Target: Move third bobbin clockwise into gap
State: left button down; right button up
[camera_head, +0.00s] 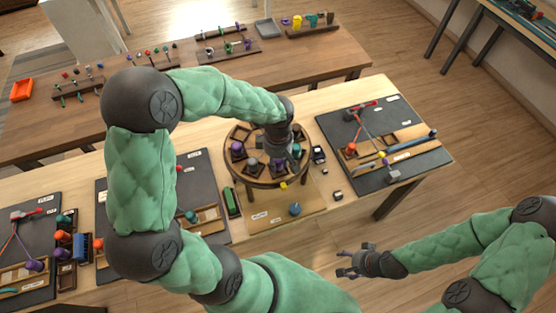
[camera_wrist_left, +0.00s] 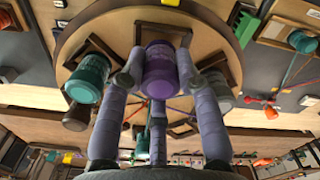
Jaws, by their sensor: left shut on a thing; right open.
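The round braiding disc (camera_head: 262,181) stands on the middle of the table, with several bobbins in square holders around its rim. My left gripper (camera_head: 285,153) is over the disc's right part. In the left wrist view its fingers are closed around a purple bobbin (camera_wrist_left: 160,68), in front of a dark square holder (camera_wrist_left: 163,34). A teal bobbin (camera_wrist_left: 87,78) is to its left and a grey bobbin (camera_wrist_left: 217,88) to its right, partly behind a finger. Another purple bobbin (camera_head: 238,149) sits at the disc's left. My right gripper (camera_head: 358,262) is open and empty, off the table's front.
A dark board (camera_head: 345,125) with cords and an orange bobbin (camera_head: 351,149) lies to the right. A blue bobbin (camera_head: 295,209) stands on the wooden plate in front of the disc. A green block (camera_head: 231,203) lies left of it. My left arm hides part of the table.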

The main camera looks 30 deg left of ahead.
pick_arm(q)
jog(key=shift+f+b, duration=0.4)
jog(key=shift+f, duration=0.05)
dwell(0.3)
jog(key=c, duration=0.8)
grip_release()
jog(key=shift+r, duration=0.15)
notch_tip(320, 180, up, 12)
jog(key=shift+f, duration=0.1)
